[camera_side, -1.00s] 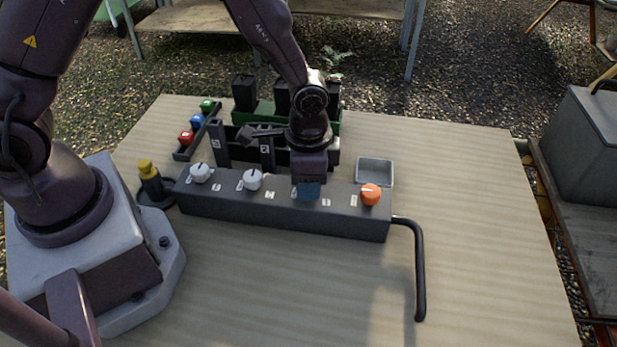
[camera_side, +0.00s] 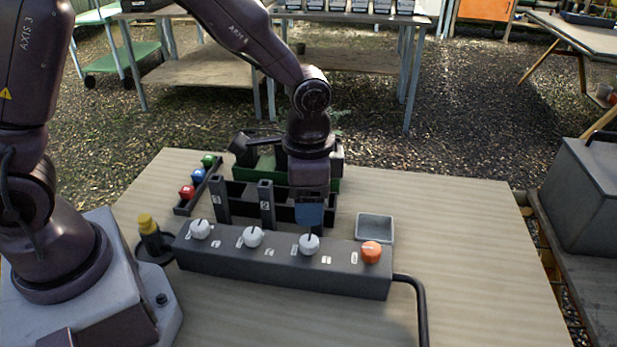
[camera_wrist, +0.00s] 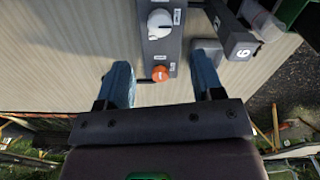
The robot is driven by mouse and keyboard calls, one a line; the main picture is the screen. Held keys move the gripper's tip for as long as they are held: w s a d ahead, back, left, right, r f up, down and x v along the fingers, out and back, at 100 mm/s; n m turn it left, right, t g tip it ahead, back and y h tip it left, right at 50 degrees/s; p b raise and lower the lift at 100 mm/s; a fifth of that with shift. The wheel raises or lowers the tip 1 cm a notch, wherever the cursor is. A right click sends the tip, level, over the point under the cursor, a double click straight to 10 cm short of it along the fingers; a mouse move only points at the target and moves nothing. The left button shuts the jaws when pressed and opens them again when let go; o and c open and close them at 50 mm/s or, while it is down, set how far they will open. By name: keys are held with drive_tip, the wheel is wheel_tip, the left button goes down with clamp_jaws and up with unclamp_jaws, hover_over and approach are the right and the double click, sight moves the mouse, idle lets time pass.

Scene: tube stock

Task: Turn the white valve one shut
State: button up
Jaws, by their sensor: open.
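A dark valve bar (camera_side: 280,274) carries three white knobs and one orange knob. The left white knob (camera_side: 200,229), middle white knob (camera_side: 252,237) and right white knob (camera_side: 309,244) each have a dark pointer line. The right one's line points away from the camera, across the bar. The small labels are too small to read, so I cannot tell which knob is one. My gripper (camera_side: 309,216) is above and just behind the right white knob, apart from it. In the wrist view my gripper (camera_wrist: 164,82) is open and empty, with a white knob (camera_wrist: 160,22) ahead of it.
The orange knob (camera_side: 371,252) is at the bar's right end. A grey tray (camera_side: 375,226) and black numbered posts (camera_side: 266,205) stand behind the bar. A rack with red, blue and green pieces (camera_side: 198,177) is at left. A black pipe (camera_side: 421,310) leaves the right end. The table right is clear.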

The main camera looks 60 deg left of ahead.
wheel_tip(320, 180, up, 4)
drive_tip(key=shift+f, duration=0.1)
idle(0.4)
drive_tip(key=s+a+r+n+t, duration=0.2)
drive_tip(key=s+a+r+n, duration=0.1)
drive_tip(key=s+r, duration=0.4)
drive_tip(key=s+a+r+n+t, duration=0.3)
drive_tip(key=s+a+r+n, duration=0.1)
drive_tip(key=s+a+r, duration=0.2)
drive_tip(key=shift+s+a+r+t, duration=0.3)
drive_tip(key=shift+s+r, duration=0.15)
drive_tip(key=shift+s, duration=0.35)
